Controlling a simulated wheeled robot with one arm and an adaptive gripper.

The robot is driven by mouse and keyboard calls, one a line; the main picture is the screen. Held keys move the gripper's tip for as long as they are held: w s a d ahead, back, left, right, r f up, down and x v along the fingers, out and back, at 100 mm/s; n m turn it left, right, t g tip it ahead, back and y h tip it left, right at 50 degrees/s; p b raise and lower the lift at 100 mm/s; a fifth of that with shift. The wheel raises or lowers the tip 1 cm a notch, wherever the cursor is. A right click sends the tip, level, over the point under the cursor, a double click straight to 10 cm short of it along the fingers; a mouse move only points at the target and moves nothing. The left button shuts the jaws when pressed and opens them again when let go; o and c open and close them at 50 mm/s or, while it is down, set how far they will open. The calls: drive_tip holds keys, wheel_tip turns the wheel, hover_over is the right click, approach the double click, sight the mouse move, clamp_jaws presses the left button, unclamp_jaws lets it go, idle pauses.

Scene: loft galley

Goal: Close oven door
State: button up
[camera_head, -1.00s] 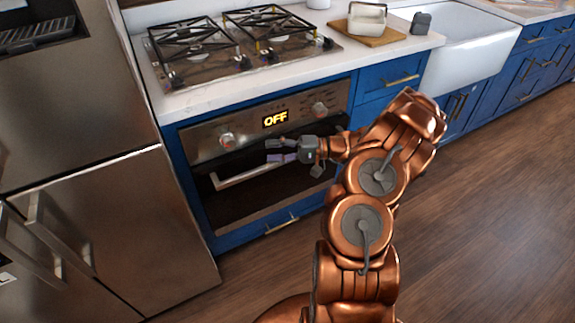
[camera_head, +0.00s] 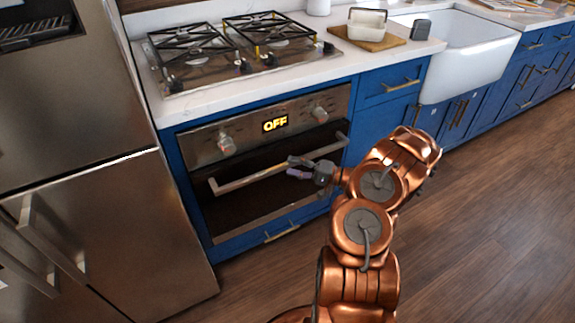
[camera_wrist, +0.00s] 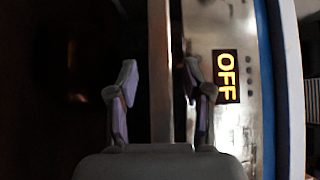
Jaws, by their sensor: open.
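The oven door (camera_head: 262,200) is a dark panel with a long metal handle (camera_head: 243,179) along its top, below the control panel. It looks shut or nearly shut; I cannot tell whether a small gap is left. My gripper (camera_head: 294,168) is open and empty in front of the right half of the handle. In the wrist view, my open fingers (camera_wrist: 162,80) appear on either side of the upright-looking handle bar (camera_wrist: 160,40). Whether they touch it is unclear.
The control panel (camera_head: 240,135) reads OFF. A gas cooktop (camera_head: 240,45) sits above on the white counter. A steel fridge (camera_head: 100,215) stands at left, blue drawers (camera_head: 385,95) and a white sink (camera_head: 465,55) at right. The wooden floor (camera_head: 480,230) is clear.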

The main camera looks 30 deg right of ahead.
drive_tip(key=shift+x, duration=1.2)
drive_tip(key=shift+c, duration=0.3)
clamp_jaws()
